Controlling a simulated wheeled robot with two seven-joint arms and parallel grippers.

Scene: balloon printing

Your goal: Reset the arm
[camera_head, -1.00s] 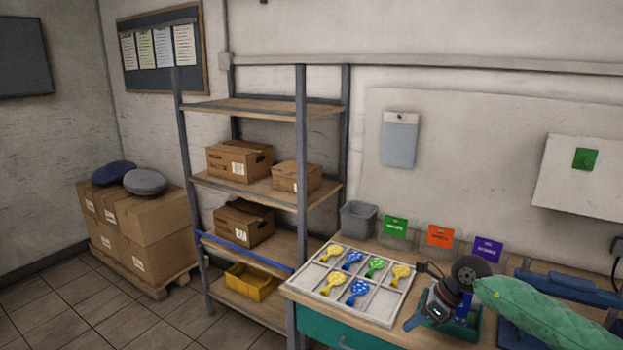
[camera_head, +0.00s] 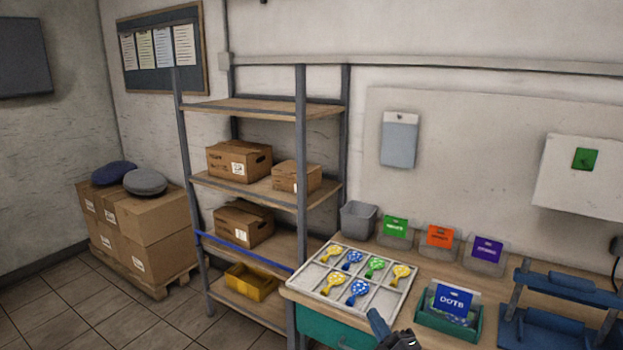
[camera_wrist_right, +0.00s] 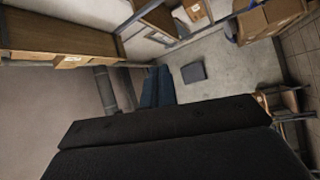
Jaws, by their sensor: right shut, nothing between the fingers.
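My right gripper (camera_head: 376,322) shows only in part at the bottom edge of the head view, with its blue fingers and a bit of dark wrist. It is just in front of the white sorting tray (camera_head: 325,305) and left of the green card holder (camera_head: 450,328). It is shut and empty. In the right wrist view its blue fingers (camera_wrist_right: 157,88) lie close together with nothing held. My left gripper is not in view.
The tray holds several yellow, blue and green balloon pieces. Green (camera_head: 396,228), orange (camera_head: 438,238) and purple (camera_head: 487,249) cards stand at the back of the bench. A blue rack (camera_head: 560,290) is at the right. A shelf unit (camera_head: 250,190) with boxes stands left.

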